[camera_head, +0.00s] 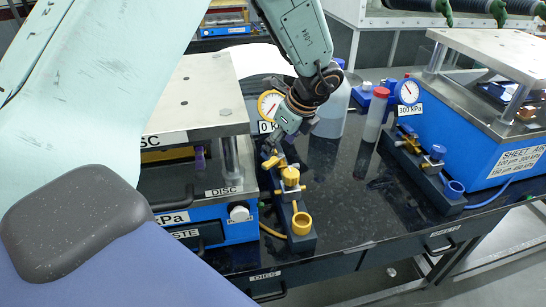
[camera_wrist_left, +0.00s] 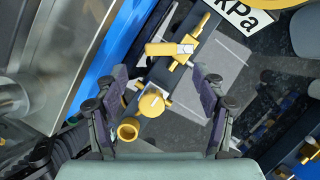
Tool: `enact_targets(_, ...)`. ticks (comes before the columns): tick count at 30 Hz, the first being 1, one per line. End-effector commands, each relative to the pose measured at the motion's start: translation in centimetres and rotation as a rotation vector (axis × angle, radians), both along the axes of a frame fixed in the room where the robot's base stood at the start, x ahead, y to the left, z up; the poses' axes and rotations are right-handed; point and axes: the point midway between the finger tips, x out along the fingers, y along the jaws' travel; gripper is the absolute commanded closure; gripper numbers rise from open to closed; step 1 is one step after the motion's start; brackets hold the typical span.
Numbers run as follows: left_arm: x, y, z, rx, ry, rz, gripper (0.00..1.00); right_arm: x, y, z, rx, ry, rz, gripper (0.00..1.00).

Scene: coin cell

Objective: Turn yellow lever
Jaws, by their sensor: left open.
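The yellow lever (camera_head: 271,160) is on a dark valve block (camera_head: 283,205) beside the left press. In the left wrist view the lever (camera_wrist_left: 162,49) lies crosswise, with a pale metal end at its right. My left gripper (camera_head: 279,141) is close over the lever in the head view, pointing down. My right gripper is not in view.
A yellow knob (camera_head: 290,176) and yellow cup (camera_head: 301,222) stand on the same block. A gauge (camera_head: 268,104) is behind the gripper. The left press (camera_head: 200,98) is close by. A red-capped bottle (camera_head: 376,115) and a blue-fitted block (camera_head: 425,170) are right. The black bench top (camera_head: 350,200) between is clear.

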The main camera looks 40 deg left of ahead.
Motion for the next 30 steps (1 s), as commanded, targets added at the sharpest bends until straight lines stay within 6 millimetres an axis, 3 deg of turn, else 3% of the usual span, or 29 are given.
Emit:
enact_targets(10,0.2,2.0,-4.8,-0.001,0.001,-0.003,0.3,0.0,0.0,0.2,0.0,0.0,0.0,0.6)
enact_targets(23,0.3,2.4,-5.8,0.0,-0.002,-0.005,0.3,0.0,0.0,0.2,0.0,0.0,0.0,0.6)
enact_targets(30,0.3,2.4,-5.8,0.0,-0.001,-0.005,0.5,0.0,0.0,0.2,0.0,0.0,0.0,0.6)
